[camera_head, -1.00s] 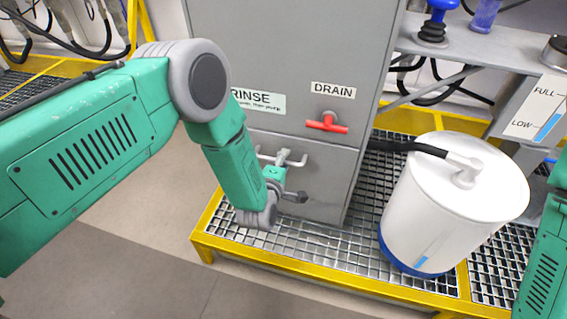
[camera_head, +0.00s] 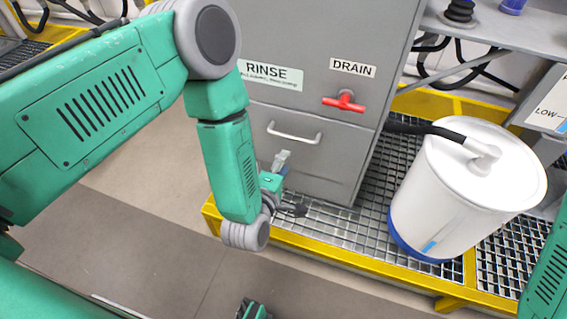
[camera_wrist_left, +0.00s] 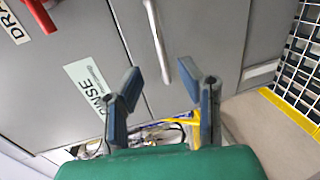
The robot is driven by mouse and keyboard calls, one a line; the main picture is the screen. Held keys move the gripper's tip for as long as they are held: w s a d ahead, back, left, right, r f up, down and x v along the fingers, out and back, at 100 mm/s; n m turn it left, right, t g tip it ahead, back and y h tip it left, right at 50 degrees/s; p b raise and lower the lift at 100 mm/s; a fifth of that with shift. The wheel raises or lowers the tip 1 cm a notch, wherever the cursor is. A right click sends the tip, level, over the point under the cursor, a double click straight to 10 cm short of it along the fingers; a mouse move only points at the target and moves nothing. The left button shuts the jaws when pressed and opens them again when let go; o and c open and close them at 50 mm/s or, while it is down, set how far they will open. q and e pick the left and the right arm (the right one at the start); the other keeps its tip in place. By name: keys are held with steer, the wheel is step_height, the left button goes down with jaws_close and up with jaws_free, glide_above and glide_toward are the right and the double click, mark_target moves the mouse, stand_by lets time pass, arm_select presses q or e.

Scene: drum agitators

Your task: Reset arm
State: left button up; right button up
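My left arm comes in from the left in the head view and bends down in front of the grey cabinet (camera_head: 315,110). My left gripper (camera_head: 291,186) is below and apart from the silver drawer handle (camera_head: 294,136) under the RINSE label (camera_head: 270,74). In the left wrist view, the two fingers of my left gripper (camera_wrist_left: 158,68) are spread with nothing between them. The handle (camera_wrist_left: 156,38) shows beyond the fingertips there.
A red valve handle (camera_head: 344,101) sits under the DRAIN label (camera_head: 352,68). The yellow platform edge (camera_head: 330,254) runs below the gripper. Floor at lower left is clear.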

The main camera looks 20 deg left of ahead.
stand_by(0.4)
arm_select(q)
steer(key=s+a+m+g+p, duration=0.3)
steer(key=s+a+m+g, duration=0.1)
steer(key=s, duration=0.5)
steer(key=s+a+r+m+g+p, duration=0.1)
steer(key=s+a+m+g+p, duration=0.2)
steer(key=s+m+g, duration=0.3)
steer(key=s+a+m+g+p, duration=0.3)
steer(key=s+a+m+g, duration=0.2)
steer(key=s, duration=0.8)
steer(key=a+m, duration=0.1)
steer(key=m, duration=0.2)
steer(key=shift+s+r+y, duration=0.15)
steer(key=shift+s+y, duration=0.15)
steer(key=shift+s, duration=0.1)
steer(key=shift+w, duration=0.1)
